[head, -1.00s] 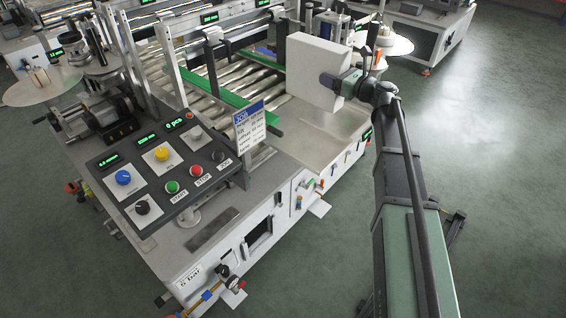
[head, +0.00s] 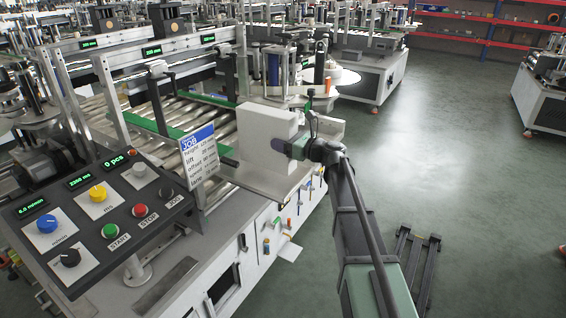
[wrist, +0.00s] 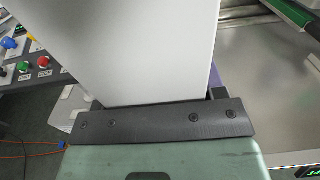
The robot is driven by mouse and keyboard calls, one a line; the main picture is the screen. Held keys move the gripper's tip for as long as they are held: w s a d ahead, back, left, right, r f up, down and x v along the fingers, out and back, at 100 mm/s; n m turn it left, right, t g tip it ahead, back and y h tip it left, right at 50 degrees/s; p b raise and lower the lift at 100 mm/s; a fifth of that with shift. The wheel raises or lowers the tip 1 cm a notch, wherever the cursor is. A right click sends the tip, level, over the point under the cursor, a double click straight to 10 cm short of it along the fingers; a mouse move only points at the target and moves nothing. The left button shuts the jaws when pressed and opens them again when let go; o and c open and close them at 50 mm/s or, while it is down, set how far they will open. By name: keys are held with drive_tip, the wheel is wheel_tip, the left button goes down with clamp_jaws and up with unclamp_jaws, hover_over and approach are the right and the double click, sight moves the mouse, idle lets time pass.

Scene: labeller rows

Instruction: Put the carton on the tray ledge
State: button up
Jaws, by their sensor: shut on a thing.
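The carton (head: 265,135) is a plain pale box, upright over the near right end of the roller conveyor in the head view. My gripper (head: 298,147) is shut on its right side. In the wrist view the carton (wrist: 150,50) rises from the dark finger bar (wrist: 165,122) and fills the upper middle. The tray ledge seems to be the flat grey plate (head: 270,183) at the machine's near right edge, under the carton; it also shows at right in the wrist view (wrist: 265,85). I cannot tell whether the carton's underside touches the plate.
A control panel (head: 100,215) with knobs and buttons stands at left. A JOB sign (head: 199,155) stands just left of the carton. A green guide rail (head: 150,125) and rollers lie behind it. A white disc (head: 340,78) is beyond. Open floor (head: 450,150) lies to the right.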

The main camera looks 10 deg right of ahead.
wheel_tip(320, 180, down, 5)
drive_tip(key=b, duration=0.4)
drive_tip(key=shift+r, duration=0.55)
drive_tip(key=shift+f, duration=0.25)
drive_tip(key=o, duration=1.1)
drive_tip(key=shift+r, duration=0.1)
drive_tip(key=shift+r+p, duration=0.3)
drive_tip(key=shift+p, duration=0.05)
drive_tip(key=v, duration=1.2)
drive_tip(key=shift+f, duration=0.2)
